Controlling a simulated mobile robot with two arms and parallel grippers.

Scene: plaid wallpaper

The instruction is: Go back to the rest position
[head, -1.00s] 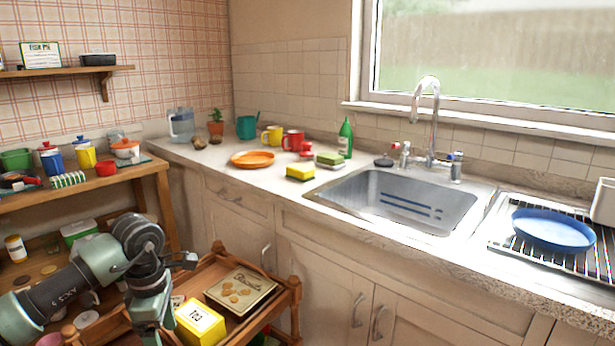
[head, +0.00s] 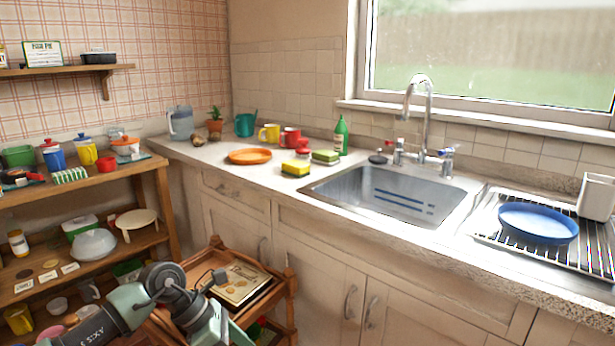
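My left arm enters at the lower left of the head view and bends over a wooden cart (head: 290,300). My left gripper (head: 214,280) is small and partly hidden by its own wrist, beside a cookie-patterned tin (head: 243,283) on the cart. Whether its fingers are open or shut, or hold anything, I cannot make out. My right gripper is out of view.
A wooden shelf unit (head: 150,240) with dishes and jars stands on the left. The counter (head: 215,155) holds an orange plate (head: 250,156), mugs, sponges and a green bottle (head: 341,135). Right are the sink (head: 395,190) and a blue plate (head: 538,223) on a rack.

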